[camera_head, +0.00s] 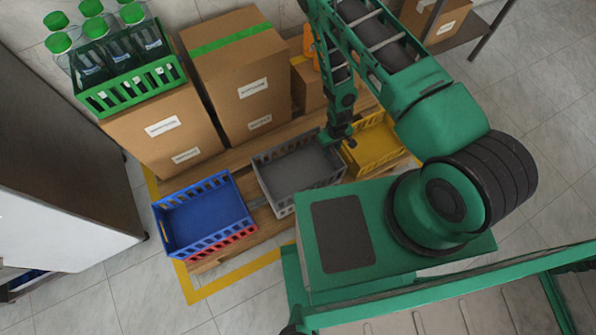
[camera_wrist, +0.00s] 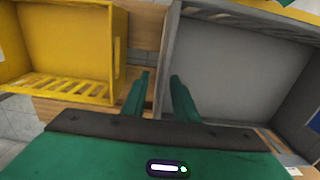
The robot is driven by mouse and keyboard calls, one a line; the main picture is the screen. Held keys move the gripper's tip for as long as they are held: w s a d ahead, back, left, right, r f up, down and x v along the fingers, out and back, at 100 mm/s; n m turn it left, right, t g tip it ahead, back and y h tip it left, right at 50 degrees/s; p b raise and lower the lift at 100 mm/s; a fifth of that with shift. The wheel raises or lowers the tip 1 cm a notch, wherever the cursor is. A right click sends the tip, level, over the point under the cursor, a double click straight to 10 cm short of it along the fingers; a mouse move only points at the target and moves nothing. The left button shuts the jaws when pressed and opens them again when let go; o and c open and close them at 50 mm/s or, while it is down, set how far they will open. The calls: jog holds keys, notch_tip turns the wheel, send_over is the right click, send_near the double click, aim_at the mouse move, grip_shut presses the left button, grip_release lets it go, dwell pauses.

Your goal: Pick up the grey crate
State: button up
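The grey crate (camera_head: 298,172) stands empty on a wooden pallet, between a blue crate and a yellow crate. It also fills the right of the wrist view (camera_wrist: 228,72). My gripper (camera_head: 342,138) is at the crate's right end in the head view, beside the yellow crate. In the wrist view my gripper (camera_wrist: 160,76) is open, its two fingers apart. The grey crate's near side wall lies between them: one finger is over the gap towards the yellow crate, the other over the crate's inside. I cannot tell how deep the fingers reach.
The yellow crate (camera_head: 372,148) is close beside my gripper. The blue crate (camera_head: 205,213) sits on a red one (camera_head: 228,247) at the left. Tall cardboard boxes (camera_head: 235,75) stand behind, one bearing a green crate (camera_head: 130,92) of bottles. The pallet (camera_head: 262,222) shows between crates.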

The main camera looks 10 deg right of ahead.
jog(key=shift+f, duration=0.1)
grip_shut()
dwell(1.4)
